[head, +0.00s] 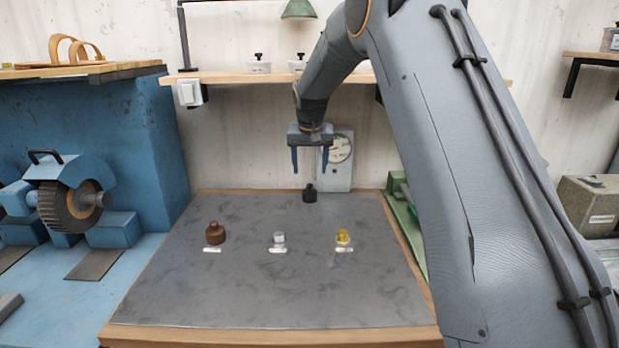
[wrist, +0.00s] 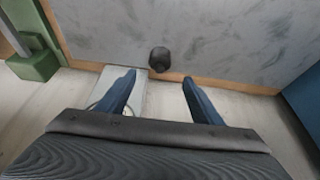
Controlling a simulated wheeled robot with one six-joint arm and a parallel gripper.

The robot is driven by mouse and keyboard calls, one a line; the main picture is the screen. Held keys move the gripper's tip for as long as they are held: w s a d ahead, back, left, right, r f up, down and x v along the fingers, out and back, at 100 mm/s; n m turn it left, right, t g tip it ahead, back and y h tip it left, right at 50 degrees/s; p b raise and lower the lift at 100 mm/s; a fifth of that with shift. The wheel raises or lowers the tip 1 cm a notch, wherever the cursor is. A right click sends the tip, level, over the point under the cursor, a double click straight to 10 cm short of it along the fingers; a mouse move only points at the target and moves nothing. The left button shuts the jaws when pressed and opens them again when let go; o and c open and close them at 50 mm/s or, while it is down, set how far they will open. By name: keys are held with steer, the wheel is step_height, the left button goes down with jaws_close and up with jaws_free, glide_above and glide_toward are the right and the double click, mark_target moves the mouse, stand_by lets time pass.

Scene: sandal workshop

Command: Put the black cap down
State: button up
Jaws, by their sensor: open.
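The black cap (head: 310,194) stands on the grey bench top near its back edge; it also shows in the wrist view (wrist: 159,58), beyond the fingertips. My gripper (head: 311,170) is open, with nothing between its fingers, above the cap and apart from it. In the wrist view the two blue fingers of my gripper (wrist: 158,77) are spread wide, with the cap lying ahead of the gap between them.
On the grey bench top (head: 270,295) stand a brown cap (head: 215,233), a clear-and-grey piece (head: 279,239) and a yellow piece (head: 343,237), each by a white label. A dial gauge (head: 340,150) stands behind the bench. A blue grinder (head: 70,205) is left. The bench front is clear.

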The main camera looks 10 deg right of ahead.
steer(key=s+f+g, duration=0.1)
steer(key=s+f, duration=0.2)
steer(key=s, duration=1.1)
steer(key=s+f+n+g, duration=0.1)
steer(key=s+f, duration=0.2)
steer(key=s, duration=1.2)
steer(key=s+f+n+g, duration=0.1)
steer(key=s+f, duration=0.2)
steer(key=s, duration=1.2)
steer(key=shift+s+d+f+g+y, duration=0.2)
steer(key=shift+d+f+g+y, duration=0.1)
steer(key=shift+f+y, duration=0.1)
